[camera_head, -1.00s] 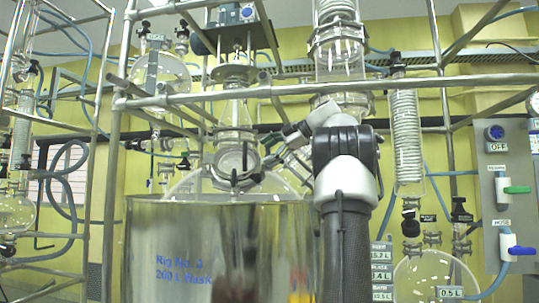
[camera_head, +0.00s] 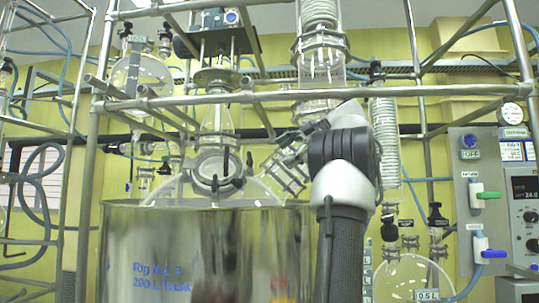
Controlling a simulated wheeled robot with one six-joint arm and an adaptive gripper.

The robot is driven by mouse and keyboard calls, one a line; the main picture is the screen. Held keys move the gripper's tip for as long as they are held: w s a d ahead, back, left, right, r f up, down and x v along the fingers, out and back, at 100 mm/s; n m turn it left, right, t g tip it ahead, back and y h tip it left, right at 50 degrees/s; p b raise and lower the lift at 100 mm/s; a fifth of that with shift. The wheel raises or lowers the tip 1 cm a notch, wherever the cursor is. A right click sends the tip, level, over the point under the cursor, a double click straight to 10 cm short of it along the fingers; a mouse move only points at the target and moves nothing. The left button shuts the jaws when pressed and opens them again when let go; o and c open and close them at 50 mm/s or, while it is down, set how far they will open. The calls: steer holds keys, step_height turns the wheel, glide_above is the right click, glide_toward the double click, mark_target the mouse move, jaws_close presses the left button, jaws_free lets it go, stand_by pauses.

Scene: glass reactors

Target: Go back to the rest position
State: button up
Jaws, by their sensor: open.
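My arm rises at the right of centre in the head view, its dark forearm upright and its wrist bent to the left. My gripper (camera_head: 290,139) is small and partly hidden at the wrist's left end, in front of glass fittings. It is open, and I see nothing held in it. I cannot tell the depth gap between gripper and glass.
Metal frame bars (camera_head: 290,97) cross above my wrist. A coil condenser (camera_head: 386,135) hangs to the right, with a round flask (camera_head: 408,278) below. A control panel (camera_head: 480,200) with green and blue valve handles stands at the far right. Hoses (camera_head: 38,185) hang at left.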

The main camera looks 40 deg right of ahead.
steer(key=shift+s+d, duration=0.45)
steer(key=shift+s, duration=0.35)
